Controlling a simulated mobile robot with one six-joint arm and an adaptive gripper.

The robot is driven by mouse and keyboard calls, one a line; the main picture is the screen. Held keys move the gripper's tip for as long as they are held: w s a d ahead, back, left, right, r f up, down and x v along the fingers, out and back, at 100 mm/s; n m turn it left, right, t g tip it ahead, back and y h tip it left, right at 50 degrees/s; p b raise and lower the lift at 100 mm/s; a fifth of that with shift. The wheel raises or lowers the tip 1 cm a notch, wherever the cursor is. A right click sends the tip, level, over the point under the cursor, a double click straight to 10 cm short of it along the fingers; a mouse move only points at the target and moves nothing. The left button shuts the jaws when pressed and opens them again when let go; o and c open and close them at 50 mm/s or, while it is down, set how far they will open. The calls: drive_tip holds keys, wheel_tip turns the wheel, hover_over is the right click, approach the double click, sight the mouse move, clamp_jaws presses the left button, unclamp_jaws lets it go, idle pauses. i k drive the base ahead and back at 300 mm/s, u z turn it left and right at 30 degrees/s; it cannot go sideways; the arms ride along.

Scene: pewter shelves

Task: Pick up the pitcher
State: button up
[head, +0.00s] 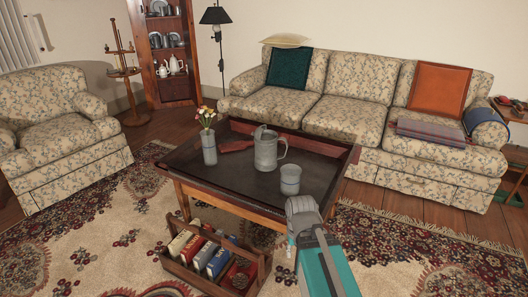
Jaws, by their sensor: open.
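The pitcher (266,149) is a grey metal jug with a lid and a handle on its right. It stands upright on the dark top of the coffee table (239,182), between a vase and a mug. My gripper (291,243) is only partly in view beside my grey and teal arm, in front of the table's near right corner. It is open, apart from the pitcher, and nothing shows between its fingers. My arm hides part of that table corner.
A grey mug (290,180) stands close to the pitcher's right front. A wooden crate of books (215,280) sits on the rug. A sofa (335,100) stands behind the table.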

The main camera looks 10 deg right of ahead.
sight(271, 148)
drive_tip(key=z, duration=0.1)
drive_tip(key=i, duration=1)
drive_tip(key=u, duration=0.1)
